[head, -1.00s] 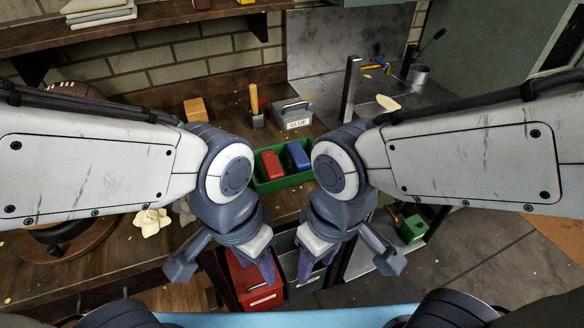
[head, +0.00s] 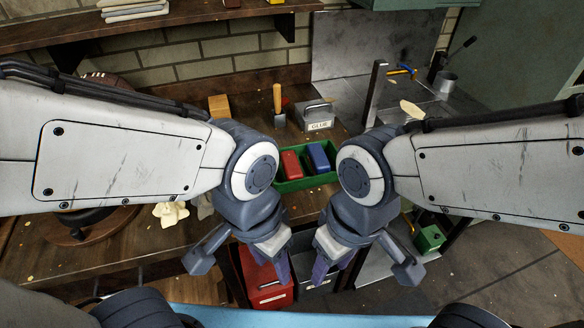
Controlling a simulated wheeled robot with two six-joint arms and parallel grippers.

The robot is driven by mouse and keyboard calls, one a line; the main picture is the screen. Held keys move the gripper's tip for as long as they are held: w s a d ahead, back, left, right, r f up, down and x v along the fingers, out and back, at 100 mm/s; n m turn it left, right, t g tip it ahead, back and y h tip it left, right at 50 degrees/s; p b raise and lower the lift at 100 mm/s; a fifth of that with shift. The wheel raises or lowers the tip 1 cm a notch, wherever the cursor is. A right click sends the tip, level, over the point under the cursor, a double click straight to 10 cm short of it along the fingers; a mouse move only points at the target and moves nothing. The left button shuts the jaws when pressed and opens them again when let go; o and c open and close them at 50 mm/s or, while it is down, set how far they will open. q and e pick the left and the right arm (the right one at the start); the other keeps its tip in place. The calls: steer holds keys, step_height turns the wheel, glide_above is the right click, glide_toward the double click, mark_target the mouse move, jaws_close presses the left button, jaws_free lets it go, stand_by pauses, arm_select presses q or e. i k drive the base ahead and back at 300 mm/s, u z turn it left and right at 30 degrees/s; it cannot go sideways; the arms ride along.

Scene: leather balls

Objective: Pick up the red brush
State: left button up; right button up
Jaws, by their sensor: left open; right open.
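A red brush-like block (head: 291,164) lies in a green tray (head: 297,184) on the workbench, beside a similar blue block (head: 318,157). Their bristles cannot be made out. My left gripper (head: 281,268) is open and empty, pointing down in front of the tray and lower in the picture. My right gripper (head: 321,267) is open and empty, close to the right of it. My wrists flank the tray and hide its side ends.
A glue box (head: 319,117) and a wooden-handled tool (head: 278,105) stand behind the tray. A red bin (head: 268,288) and a grey bin (head: 315,284) sit below the bench front. A metal post (head: 375,95) rises right of the glue box. A green box (head: 430,238) is lower right.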

mark_target(290, 165)
steer(key=z, duration=0.75)
steer(key=k, duration=1.05)
steer(key=z, duration=0.8)
steer(key=i, duration=1.55)
steer(key=u, duration=1.5)
steer(key=i, duration=1)
steer(key=u, duration=0.75)
